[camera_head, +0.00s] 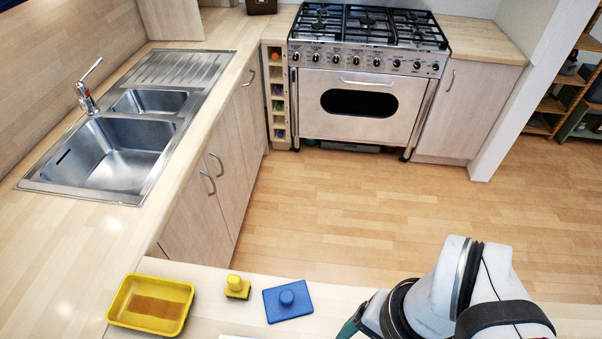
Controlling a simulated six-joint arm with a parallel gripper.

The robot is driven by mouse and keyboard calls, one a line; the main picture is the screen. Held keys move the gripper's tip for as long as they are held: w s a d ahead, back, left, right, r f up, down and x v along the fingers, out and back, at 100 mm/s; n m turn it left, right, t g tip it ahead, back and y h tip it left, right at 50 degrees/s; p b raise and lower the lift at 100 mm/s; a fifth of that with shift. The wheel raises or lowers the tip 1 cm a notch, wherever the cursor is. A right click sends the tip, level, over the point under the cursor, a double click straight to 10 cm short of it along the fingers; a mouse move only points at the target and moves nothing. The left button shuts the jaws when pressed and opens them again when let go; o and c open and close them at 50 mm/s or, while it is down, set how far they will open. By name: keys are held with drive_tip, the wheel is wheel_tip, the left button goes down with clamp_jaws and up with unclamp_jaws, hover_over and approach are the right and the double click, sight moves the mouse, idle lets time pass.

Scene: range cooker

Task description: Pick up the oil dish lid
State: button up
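A blue flat square lid with a round knob (287,300) lies on the near wooden counter, and it looks like the oil dish lid. To its left is a yellow rectangular dish (118,306) with a brownish layer inside, uncovered. My arm comes in from the lower right. Only a dark green part of my gripper (352,321) shows at the bottom edge, to the right of the blue lid and apart from it. The fingertips are hidden or out of frame, so I cannot see if they are open or shut.
A small yellow block with a knob-like handle (237,287) stands between the dish and the lid. A pale flat edge shows at the bottom, below the lid. A sink (115,150) is at left, and a range cooker (362,80) is at the back. Open floor lies between.

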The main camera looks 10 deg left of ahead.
drive_tip(key=n+h, duration=0.1)
drive_tip(key=h, duration=0.1)
hover_over(287, 296)
wheel_tip(287, 296, down, 4)
drive_tip(key=f, duration=0.1)
wheel_tip(287, 296, down, 15)
drive_tip(key=shift+r, duration=0.1)
clamp_jaws()
